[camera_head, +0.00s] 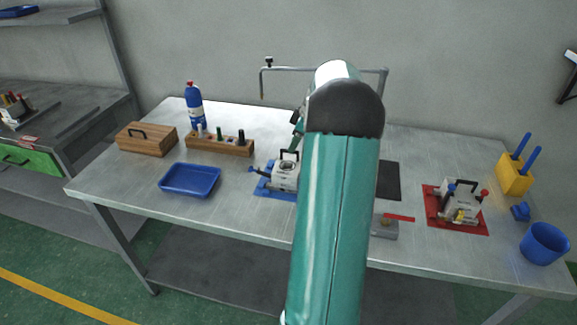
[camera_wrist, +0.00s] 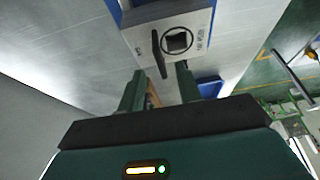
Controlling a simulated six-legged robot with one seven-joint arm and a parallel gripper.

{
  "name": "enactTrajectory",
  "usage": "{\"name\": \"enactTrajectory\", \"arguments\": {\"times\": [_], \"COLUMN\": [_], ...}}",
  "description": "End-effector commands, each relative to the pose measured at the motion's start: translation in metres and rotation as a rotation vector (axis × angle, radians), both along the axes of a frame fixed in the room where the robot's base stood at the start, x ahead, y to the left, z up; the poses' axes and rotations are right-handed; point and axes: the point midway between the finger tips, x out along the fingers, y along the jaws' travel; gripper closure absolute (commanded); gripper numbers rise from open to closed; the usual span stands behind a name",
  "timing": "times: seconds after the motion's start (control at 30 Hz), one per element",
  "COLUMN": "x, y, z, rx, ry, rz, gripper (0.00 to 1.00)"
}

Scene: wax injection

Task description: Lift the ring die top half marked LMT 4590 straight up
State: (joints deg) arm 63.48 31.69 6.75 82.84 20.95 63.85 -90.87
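A grey metal die (camera_head: 285,175) with a black handle on top sits on a blue base on the table, just left of my arm. In the wrist view a grey die block (camera_wrist: 192,40) shows a dark round recess, a black handle (camera_wrist: 159,55) and small lettering too small to read surely. My gripper (camera_wrist: 160,69) is open, with its two fingers apart and the handle's near end between their tips in the picture. I cannot tell its depth from the handle, and no grip shows. In the head view my arm hides most of the gripper.
A second die (camera_head: 460,203) stands on a red mat (camera_head: 436,218) at right. A blue tray (camera_head: 190,180), wooden box (camera_head: 147,138), tool block (camera_head: 220,146) and blue bottle (camera_head: 195,106) stand left. A blue cup (camera_head: 543,243) is far right. A metal frame (camera_head: 290,68) rises behind.

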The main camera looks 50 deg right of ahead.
Motion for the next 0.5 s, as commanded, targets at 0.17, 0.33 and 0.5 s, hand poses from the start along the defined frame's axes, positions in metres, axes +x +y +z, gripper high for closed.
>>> {"name": "enactTrajectory", "arguments": {"times": [0.17,0.33,0.5], "x": [0.008,0.016,0.017], "y": [0.005,0.008,0.008], "z": [-0.024,-0.044,-0.047], "rx": [0.005,0.002,0.0], "ry": [0.002,0.001,0.0], "rz": [0.003,0.003,0.002], "gripper": [0.65,0.65,0.65]}}
